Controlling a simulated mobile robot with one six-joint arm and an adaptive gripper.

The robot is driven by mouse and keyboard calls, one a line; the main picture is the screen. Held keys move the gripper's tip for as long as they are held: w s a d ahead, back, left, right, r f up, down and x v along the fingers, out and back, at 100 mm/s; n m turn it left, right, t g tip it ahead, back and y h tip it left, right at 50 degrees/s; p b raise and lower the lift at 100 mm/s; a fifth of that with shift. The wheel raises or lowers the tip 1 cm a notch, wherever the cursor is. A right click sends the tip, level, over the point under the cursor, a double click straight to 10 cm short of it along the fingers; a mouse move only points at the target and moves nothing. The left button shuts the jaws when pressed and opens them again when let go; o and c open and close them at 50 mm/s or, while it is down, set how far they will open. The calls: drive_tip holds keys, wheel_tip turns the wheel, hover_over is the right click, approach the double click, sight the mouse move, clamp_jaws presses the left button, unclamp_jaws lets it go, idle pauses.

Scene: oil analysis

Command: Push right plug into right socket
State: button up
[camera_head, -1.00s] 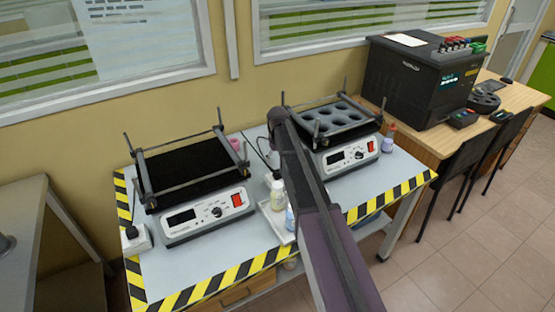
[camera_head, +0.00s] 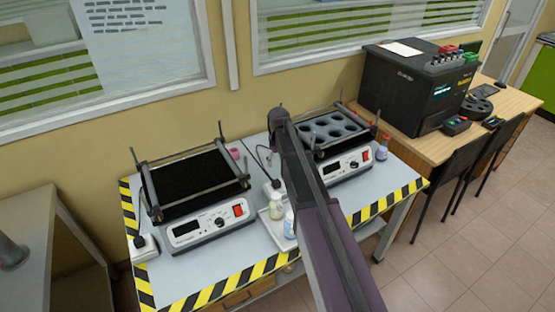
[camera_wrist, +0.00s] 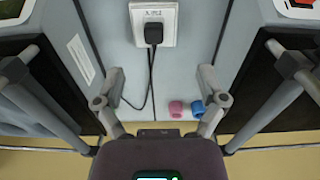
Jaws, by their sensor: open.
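The right socket is a white box (camera_wrist: 153,20) on the table between the two shakers, at the top middle of the wrist view. The right plug (camera_wrist: 153,33) is black and sits at its lower part, with a black cable running down. I cannot tell how deep the plug is seated. My gripper (camera_wrist: 161,75) is open and empty, its fingers apart and below the plug in the picture. In the head view the socket (camera_head: 271,188) shows partly beside my arm, which hides my gripper. A second white socket (camera_head: 143,250) with a black plug (camera_head: 139,240) stands at the table's left edge.
The left shaker (camera_head: 210,230) and right shaker (camera_head: 350,165) flank the socket. A tray (camera_head: 274,232) with bottles lies in front. A pink item (camera_wrist: 176,109) and a blue item (camera_wrist: 198,108) lie near the right finger. A black machine (camera_head: 410,95) stands further right.

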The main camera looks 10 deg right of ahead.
drive_tip(key=s+r+p, duration=0.3)
drive_tip(key=r+p, duration=0.3)
drive_tip(key=s+r+p, duration=0.2)
drive_tip(key=r+p, duration=0.4)
drive_tip(key=r, duration=0.1)
drive_tip(key=shift+s, duration=0.4)
idle(0.6)
drive_tip(key=s+f+m+b, duration=0.2)
drive_tip(key=s, duration=0.7)
drive_tip(key=s+f+m+b, duration=0.2)
drive_tip(key=s, duration=0.8)
drive_tip(key=shift+s+f, duration=0.25)
drive_tip(key=shift+f, duration=0.05)
